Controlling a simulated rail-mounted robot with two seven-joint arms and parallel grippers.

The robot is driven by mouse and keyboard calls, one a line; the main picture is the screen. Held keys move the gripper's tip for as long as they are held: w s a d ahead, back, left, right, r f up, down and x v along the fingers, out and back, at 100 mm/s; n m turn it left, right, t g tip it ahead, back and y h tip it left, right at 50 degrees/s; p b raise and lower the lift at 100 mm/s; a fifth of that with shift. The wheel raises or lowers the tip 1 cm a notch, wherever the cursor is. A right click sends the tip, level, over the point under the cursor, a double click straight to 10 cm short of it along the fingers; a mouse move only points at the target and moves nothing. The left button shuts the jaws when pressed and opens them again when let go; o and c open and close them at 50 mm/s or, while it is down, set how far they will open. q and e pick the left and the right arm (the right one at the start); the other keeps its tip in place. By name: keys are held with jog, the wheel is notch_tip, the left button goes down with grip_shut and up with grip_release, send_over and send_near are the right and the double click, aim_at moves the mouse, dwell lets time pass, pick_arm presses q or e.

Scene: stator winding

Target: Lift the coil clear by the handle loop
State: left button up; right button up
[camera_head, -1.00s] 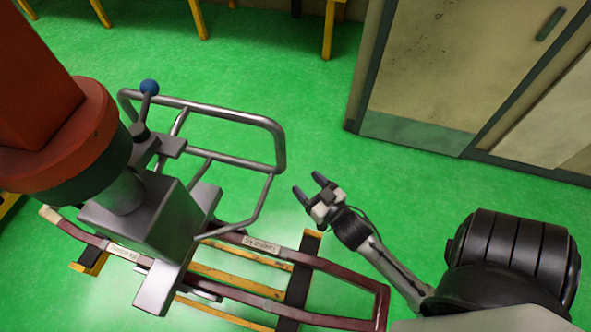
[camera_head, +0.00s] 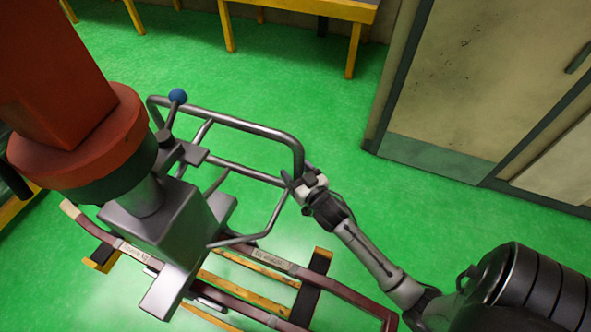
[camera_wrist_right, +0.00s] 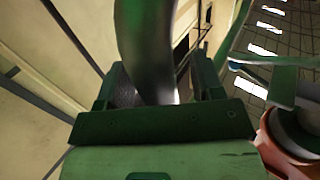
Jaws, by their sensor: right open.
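The coil (camera_head: 345,292) is a long dark red-brown loop with pale labels, low in the head view. A grey block (camera_head: 160,228) under a red column covers part of its left half. The handle loop (camera_head: 225,118) is a bent grey tube frame that reaches right from the block. My right gripper (camera_head: 298,183) is at the loop's right end, with its fingers open. In the right wrist view the grey tube (camera_wrist_right: 148,45) passes between the two fingers of my right gripper (camera_wrist_right: 162,85). I cannot tell if they touch it. My left gripper is not in view.
The red column (camera_head: 50,80) hangs at the upper left, and a blue-knobbed lever (camera_head: 178,96) stands by the loop. Yellow-and-black supports (camera_head: 312,285) lie under the coil. A cabinet (camera_head: 470,90) stands at the upper right. Green floor (camera_head: 330,130) is clear between.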

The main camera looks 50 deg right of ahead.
jog(key=shift+w, duration=0.1)
grip_shut()
dwell(0.7)
dwell(0.6)
dwell(1.5)
